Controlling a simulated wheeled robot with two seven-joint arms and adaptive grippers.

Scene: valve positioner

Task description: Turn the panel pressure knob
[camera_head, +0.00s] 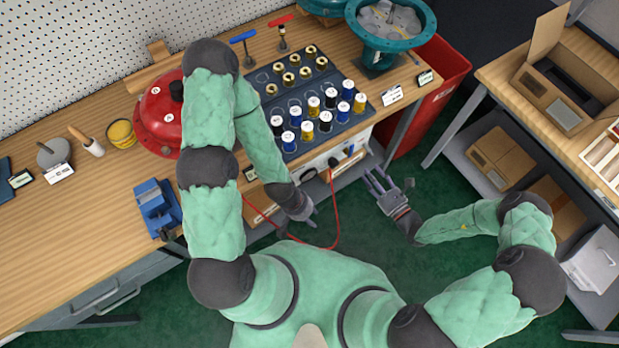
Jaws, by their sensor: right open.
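A white panel (342,147) is set into the front of the wooden bench, below the dark tray. Small dark round fittings (333,162) show on its face, but I cannot tell which one is the pressure knob. My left gripper (306,218) hangs in front of the bench, just left of and below the panel. It looks apart from the panel, and its fingers are too small and dark to read. My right gripper (376,182) is open and empty, right of the panel, with its fingers spread toward the bench and over the green floor.
A red hose (337,222) loops from the panel past my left gripper. The dark tray (345,83) holds several coloured spools and brass parts. A red dome (157,118), blue vise (158,205) and teal flanged vessel (383,60) stand on the bench. A red bin (432,90) stands to the right.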

